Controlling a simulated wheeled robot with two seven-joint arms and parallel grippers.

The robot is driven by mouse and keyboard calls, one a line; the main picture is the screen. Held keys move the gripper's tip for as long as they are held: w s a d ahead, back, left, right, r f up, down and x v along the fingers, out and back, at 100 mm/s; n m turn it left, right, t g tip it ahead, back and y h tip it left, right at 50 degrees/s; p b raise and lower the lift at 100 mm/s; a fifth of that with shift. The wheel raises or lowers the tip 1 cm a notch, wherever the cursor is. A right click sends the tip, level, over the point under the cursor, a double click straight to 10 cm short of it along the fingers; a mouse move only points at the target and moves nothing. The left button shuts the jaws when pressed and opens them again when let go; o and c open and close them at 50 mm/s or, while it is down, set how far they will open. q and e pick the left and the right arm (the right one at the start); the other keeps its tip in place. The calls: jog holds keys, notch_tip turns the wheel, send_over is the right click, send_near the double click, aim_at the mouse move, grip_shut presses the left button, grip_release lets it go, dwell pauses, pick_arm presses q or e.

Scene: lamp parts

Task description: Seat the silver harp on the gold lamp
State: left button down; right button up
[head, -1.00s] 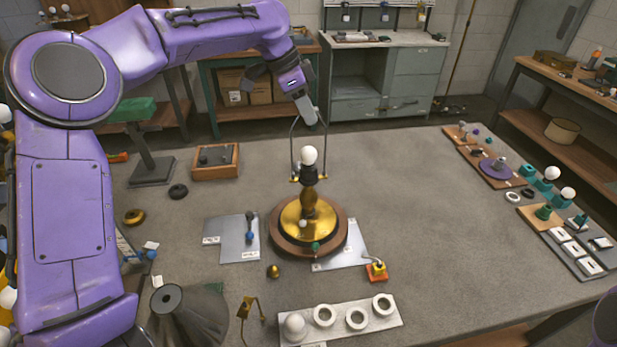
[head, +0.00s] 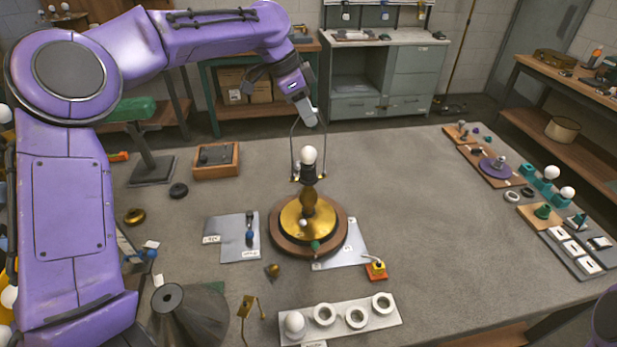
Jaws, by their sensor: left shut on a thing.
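The gold lamp (head: 308,213) stands upright on a round wooden base on the table, with a dark socket and a white bulb (head: 308,155) on top. The silver harp (head: 293,142), a thin wire loop, stands around the bulb, its lower ends close to the brass saddle arms beside the socket. I cannot tell whether both ends are in the saddle. My left gripper (head: 306,112) is shut on the top of the harp above the bulb. My right gripper is not in view; only a bit of purple, likely my right arm, shows at the lower right edge.
A white tray (head: 340,325) with a bulb and several rings lies in front. A grey cone shade (head: 190,315) and a small brass bracket (head: 249,312) stand front left. A wooden box (head: 215,160) sits back left. Boards with parts line the right edge. The table right of the lamp is clear.

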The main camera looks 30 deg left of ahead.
pick_arm(q)
jog(key=c, duration=0.8)
grip_release()
jog(key=shift+s, duration=0.1)
jog(key=shift+r, duration=0.15)
jog(key=v, duration=1)
